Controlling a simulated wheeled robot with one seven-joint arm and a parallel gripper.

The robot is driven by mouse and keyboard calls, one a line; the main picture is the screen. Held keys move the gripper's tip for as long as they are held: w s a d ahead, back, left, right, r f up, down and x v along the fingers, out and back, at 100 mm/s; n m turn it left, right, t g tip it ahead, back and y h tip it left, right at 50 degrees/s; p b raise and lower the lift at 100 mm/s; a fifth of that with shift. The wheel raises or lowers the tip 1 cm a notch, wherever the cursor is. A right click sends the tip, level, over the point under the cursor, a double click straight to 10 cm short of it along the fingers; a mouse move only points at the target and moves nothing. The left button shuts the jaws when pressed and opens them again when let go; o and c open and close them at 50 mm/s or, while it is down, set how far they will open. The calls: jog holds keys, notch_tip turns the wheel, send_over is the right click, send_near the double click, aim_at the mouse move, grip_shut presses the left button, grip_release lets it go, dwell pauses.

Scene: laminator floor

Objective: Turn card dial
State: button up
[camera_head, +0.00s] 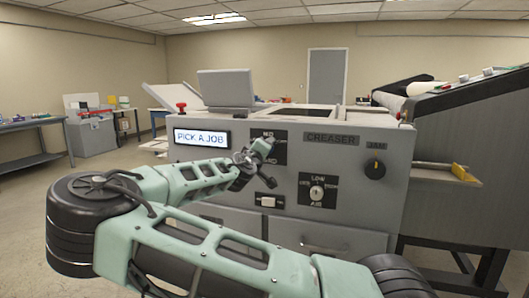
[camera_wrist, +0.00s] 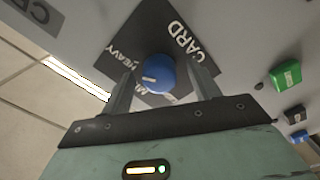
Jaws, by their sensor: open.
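The card dial is a round blue knob (camera_wrist: 158,73) with a white pointer mark, on a black plate (camera_wrist: 180,30) marked CARD, HEAVY and a partly hidden word that looks like MID. The mark points to the lower left in the wrist view, on the side away from CARD. My gripper (camera_wrist: 162,80) is open, one finger on each side of the knob; I cannot tell whether either finger touches it. In the head view my gripper (camera_head: 265,164) is in front of the creaser's front panel (camera_head: 230,162) and hides the blue knob.
The panel has a lit screen (camera_head: 201,138) reading PICK A JOB, a black JAM knob (camera_head: 375,169), a LOW/AIR dial (camera_head: 317,191) and a white switch (camera_head: 268,202). Green (camera_wrist: 287,74) and blue (camera_wrist: 299,136) blocks show in the wrist view. A red knob (camera_head: 181,106) stands on top.

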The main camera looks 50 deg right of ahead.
jog(key=b+v, duration=0.1)
jog(key=v, duration=1.6)
jog(key=shift+a, duration=0.2)
jog(key=shift+s, duration=0.1)
